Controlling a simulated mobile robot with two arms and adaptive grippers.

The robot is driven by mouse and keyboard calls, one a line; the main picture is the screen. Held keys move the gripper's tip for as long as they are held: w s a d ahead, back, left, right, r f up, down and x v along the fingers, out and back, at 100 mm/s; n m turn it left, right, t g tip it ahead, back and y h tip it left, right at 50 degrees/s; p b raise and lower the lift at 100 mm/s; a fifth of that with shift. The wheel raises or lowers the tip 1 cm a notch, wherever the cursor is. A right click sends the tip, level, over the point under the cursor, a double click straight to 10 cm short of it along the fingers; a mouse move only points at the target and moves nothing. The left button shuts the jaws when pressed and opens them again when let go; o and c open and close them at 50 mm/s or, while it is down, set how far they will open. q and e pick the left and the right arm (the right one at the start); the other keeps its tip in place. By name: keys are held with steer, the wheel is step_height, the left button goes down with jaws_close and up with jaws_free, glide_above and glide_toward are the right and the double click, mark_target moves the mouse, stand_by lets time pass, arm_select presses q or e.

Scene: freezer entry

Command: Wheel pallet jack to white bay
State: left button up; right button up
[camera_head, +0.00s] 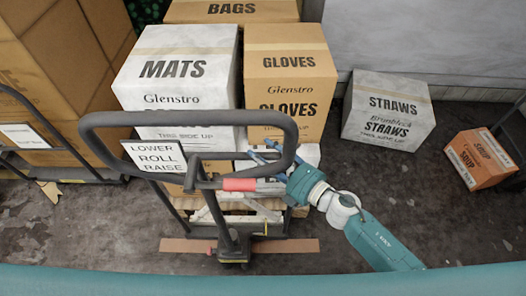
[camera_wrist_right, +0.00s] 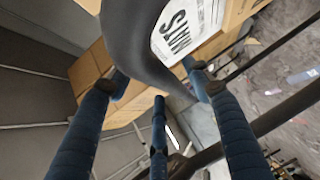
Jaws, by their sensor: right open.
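The pallet jack (camera_head: 226,222) stands in front of me with its dark looped handle (camera_head: 190,118) toward me. A red band marks the handle's lower bar, and a sign on the jack reads "LOWER ROLL RAISE". A loaded pallet stands behind the handle. My right gripper (camera_head: 268,158) is at the right side of the loop, its blue fingers spread. In the right wrist view, the open fingers (camera_wrist_right: 160,85) are spread around the dark handle (camera_wrist_right: 150,55). Contact is unclear. My left gripper is out of view. I cannot pick out the white bay.
Boxes marked MATS (camera_head: 178,72) and GLOVES (camera_head: 290,66) are stacked behind the handle. A white STRAWS box (camera_head: 388,108) and an orange SOUP box (camera_head: 480,158) stand on the right. A cart with brown boxes (camera_head: 60,60) is at left. Bare floor (camera_head: 400,190) shows at right.

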steer(key=shift+w+a, duration=0.2)
steer(key=shift+w, duration=0.05)
jaws_close()
